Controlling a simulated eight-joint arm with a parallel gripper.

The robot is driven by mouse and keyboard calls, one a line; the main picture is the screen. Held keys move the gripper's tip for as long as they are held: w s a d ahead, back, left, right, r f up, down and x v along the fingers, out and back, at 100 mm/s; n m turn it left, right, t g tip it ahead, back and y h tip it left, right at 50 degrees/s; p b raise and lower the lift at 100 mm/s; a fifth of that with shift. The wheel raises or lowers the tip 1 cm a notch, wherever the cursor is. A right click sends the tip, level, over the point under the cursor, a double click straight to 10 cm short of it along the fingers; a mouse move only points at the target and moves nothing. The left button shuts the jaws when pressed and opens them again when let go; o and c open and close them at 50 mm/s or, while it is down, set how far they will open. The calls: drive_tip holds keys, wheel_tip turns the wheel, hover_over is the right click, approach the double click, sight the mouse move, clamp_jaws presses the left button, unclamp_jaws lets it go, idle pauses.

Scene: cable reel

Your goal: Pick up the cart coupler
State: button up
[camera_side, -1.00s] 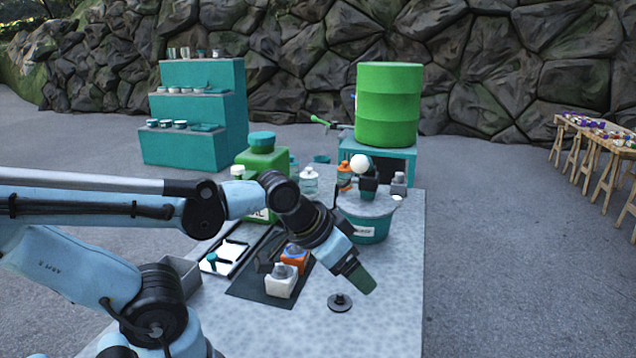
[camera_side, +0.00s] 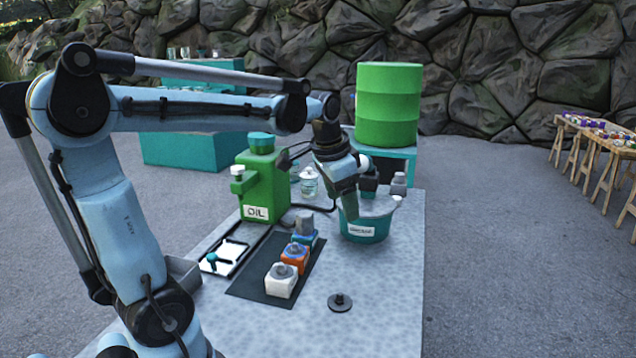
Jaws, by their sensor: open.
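I cannot tell for certain which thing is the cart coupler. A dark round disc with a knob (camera_side: 340,302) lies alone on the grey table. A white block (camera_side: 281,284), an orange block (camera_side: 296,258) and a blue block (camera_side: 308,239), each with a grey fitting on top, stand in a row on a dark mat (camera_side: 252,288). My gripper (camera_side: 349,214) is open, tilted downward, and overlaps the left side of the labelled teal tub (camera_side: 368,228) in this view. The gap between its fingers is hard to see. No held object shows.
A green oil can (camera_side: 262,186) stands behind the mat. A white tray (camera_side: 236,257) with a teal tool lies to the left. A green barrel (camera_side: 388,105) stands behind the table. The table's front right (camera_side: 390,320) is clear.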

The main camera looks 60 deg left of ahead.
drive_tip(key=w+a+g, duration=0.1)
drive_tip(key=a+g, duration=0.1)
drive_tip(key=a, duration=0.8)
drive_tip(key=m+g+h, duration=0.1)
approach(305, 213)
drive_tip(key=shift+w+a+f, duration=0.1)
drive_tip(key=shift+w+a, duration=0.1)
drive_tip(key=shift+a, duration=0.05)
wheel_tip(305, 213, down, 12)
drive_tip(key=shift+s+d, duration=0.1)
drive_tip(key=shift+d, duration=0.05)
drive_tip(key=c, duration=1.2)
drive_tip(key=shift+r, duration=7.55)
drive_tip(key=shift+c, duration=0.2)
drive_tip(key=shift+r, duration=0.15)
